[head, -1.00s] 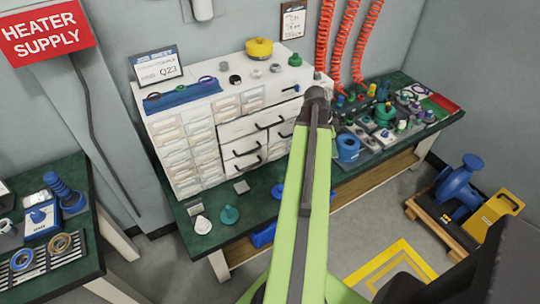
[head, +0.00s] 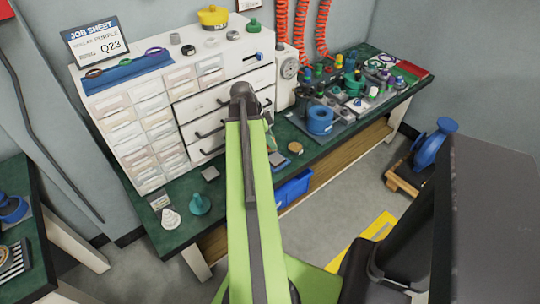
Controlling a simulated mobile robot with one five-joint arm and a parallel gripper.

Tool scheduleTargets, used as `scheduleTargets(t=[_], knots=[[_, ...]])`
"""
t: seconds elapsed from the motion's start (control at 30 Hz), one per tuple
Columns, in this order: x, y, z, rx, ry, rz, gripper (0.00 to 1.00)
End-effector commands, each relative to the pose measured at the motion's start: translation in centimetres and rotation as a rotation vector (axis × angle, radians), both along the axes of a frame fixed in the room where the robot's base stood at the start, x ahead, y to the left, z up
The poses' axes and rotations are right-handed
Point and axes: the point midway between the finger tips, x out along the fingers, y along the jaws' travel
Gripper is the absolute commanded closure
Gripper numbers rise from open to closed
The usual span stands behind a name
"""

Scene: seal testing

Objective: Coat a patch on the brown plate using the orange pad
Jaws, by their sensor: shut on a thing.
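My green arm (head: 255,200) reaches up the middle of the head view over the front of the green-topped bench. My gripper is hidden beyond the dark elbow of the arm, so I cannot see its jaws or anything in them. A small round brownish piece (head: 295,147) lies on the bench just right of the arm. I cannot tell whether it belongs to the task. I cannot make out the orange pad or the brown plate for certain.
A white drawer cabinet (head: 150,125) stands on the bench (head: 160,228). Fittings, including a blue ring-shaped part (head: 320,119), crowd the right side. A blue bin (head: 293,188) sits below the bench edge. A blue pump (head: 434,142) stands on the floor at right.

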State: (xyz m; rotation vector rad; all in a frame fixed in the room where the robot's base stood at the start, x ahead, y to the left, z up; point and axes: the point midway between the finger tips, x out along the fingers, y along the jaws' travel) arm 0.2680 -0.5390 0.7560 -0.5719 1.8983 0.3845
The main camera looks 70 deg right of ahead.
Motion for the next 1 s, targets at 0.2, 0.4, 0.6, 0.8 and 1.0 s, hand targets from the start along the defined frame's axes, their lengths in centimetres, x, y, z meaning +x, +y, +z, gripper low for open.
scheduleTargets(t=[0.2, 0.4, 0.6, 0.8, 1.0], knots=[[0.6, 0.4, -1.3, -0.001, 0.001, -0.009, 1.0], [0.5, 0.3, -1.8, -0.001, 0.0, -0.009, 1.0], [0.3, 0.2, -3.6, -0.001, 0.001, -0.012, 1.0], [0.1, 0.1, -5.4, -0.001, 0.001, -0.016, 1.0], [-0.2, -0.1, -7.2, -0.001, 0.001, -0.022, 1.0]])
